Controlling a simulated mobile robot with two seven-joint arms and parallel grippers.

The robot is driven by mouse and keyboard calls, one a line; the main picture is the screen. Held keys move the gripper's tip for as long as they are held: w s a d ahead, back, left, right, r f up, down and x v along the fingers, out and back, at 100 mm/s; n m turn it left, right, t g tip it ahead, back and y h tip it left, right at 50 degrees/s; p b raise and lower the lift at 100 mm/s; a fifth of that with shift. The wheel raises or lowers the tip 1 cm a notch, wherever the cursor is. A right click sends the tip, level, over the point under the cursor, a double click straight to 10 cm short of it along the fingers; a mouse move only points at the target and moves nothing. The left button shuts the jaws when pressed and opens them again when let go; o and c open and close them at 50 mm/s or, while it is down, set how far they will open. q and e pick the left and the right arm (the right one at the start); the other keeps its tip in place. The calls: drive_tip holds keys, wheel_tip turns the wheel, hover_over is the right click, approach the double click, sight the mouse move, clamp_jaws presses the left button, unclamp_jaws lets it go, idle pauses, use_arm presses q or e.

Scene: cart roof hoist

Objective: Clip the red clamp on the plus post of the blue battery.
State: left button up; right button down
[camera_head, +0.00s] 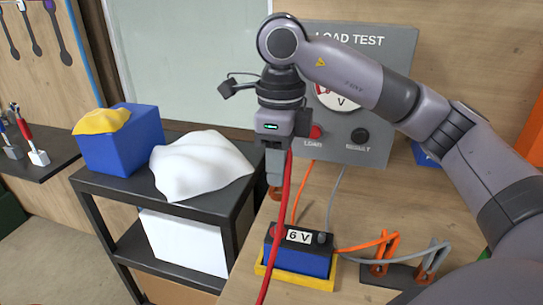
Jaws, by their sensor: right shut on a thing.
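The blue battery (297,261) sits in a yellow tray (294,279) on the wooden bench, with a "6 V" label on its dark top. A red post (278,232) shows at its left end, partly behind the red cable, and a dark post (322,239) at its right end. My right gripper (275,172) points down above and a little left of the battery, shut on the red clamp. The clamp itself is mostly hidden by the gripper; its red cable (285,205) hangs down in front of the battery. My left gripper is out of view.
A grey load test panel (390,50) stands behind, with orange and grey wires running down. A black cart (120,195) with a blue box (120,140) and white cloth (200,165) stands left.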

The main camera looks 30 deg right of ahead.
drive_tip(key=shift+s, duration=0.15)
drive_tip(key=shift+f+b, duration=2.3)
drive_tip(key=shift+f, duration=0.6)
drive_tip(key=shift+f+b, duration=1.5)
drive_tip(key=shift+f, duration=0.2)
drive_tip(key=c, duration=0.8)
unclamp_jaws()
drive_tip(key=shift+r, duration=0.1)
drive_tip(key=shift+r+p, duration=0.95)
drive_tip(key=shift+r, duration=2.6)
